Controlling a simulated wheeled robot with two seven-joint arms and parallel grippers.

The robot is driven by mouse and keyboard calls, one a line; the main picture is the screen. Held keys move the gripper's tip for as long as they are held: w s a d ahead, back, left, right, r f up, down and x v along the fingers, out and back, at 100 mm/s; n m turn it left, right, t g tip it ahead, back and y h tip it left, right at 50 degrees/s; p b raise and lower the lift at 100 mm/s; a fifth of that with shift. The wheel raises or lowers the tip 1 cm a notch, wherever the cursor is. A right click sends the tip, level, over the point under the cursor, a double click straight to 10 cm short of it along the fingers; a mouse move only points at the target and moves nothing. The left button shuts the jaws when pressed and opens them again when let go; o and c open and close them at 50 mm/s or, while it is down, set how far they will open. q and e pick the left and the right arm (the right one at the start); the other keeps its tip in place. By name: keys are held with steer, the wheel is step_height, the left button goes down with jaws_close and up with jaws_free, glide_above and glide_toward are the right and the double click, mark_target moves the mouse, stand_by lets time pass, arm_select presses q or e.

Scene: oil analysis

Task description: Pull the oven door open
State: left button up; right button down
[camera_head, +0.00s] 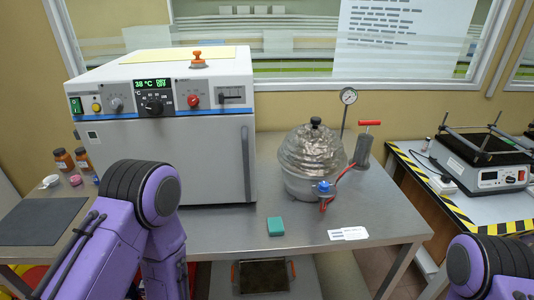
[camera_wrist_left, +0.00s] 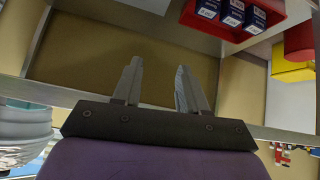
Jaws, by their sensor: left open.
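The oven (camera_head: 165,70) is a white box on the steel bench, with a control panel across the top of its front. Its grey door (camera_head: 170,160) looks shut. A vertical handle (camera_head: 247,150) runs along the door's right edge. My purple left arm stands in front of the door's lower left, and its gripper is hidden in the head view. In the left wrist view my left gripper (camera_wrist_left: 158,85) is open, with nothing between its fingers; neither oven nor handle shows there. My right arm shows at the lower right corner, its gripper out of view.
A green block (camera_head: 276,226) and a white label (camera_head: 348,233) lie near the bench's front. A red bin (camera_wrist_left: 265,15) with blue boxes shows in the left wrist view.

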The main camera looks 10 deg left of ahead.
arm_select(q)
steer(key=w+d+r+m+t+p, duration=0.1)
steer(key=w+d+r+t, duration=0.15)
steer(key=w+r, duration=0.6)
steer(key=w+d+r+m+t+p, duration=0.15)
steer(key=w+r+t, duration=0.25)
steer(key=w+r, duration=0.4)
steer(key=m+t+h, duration=0.1)
steer(key=m+t, duration=0.1)
steer(key=t, duration=0.2)
glide_toward(246, 159)
steer(key=shift+n+g, duration=0.25)
steer(key=w+p, duration=0.1)
steer(key=w, duration=0.2)
steer(key=w+p, duration=0.1)
steer(key=w, duration=0.2)
steer(key=w+a+r+p, duration=0.1)
steer(key=w, duration=0.2)
steer(key=shift+w+a, duration=0.1)
steer(key=shift+w, duration=0.25)
steer(key=shift+w+f, duration=0.2)
steer(key=shift+w, duration=0.4)
arm_select(e)
step_height(246, 159, up, 7)
steer(key=shift+w, duration=0.2)
arm_select(q)
jaws_close()
arm_select(e)
steer(key=shift+f, duration=0.15)
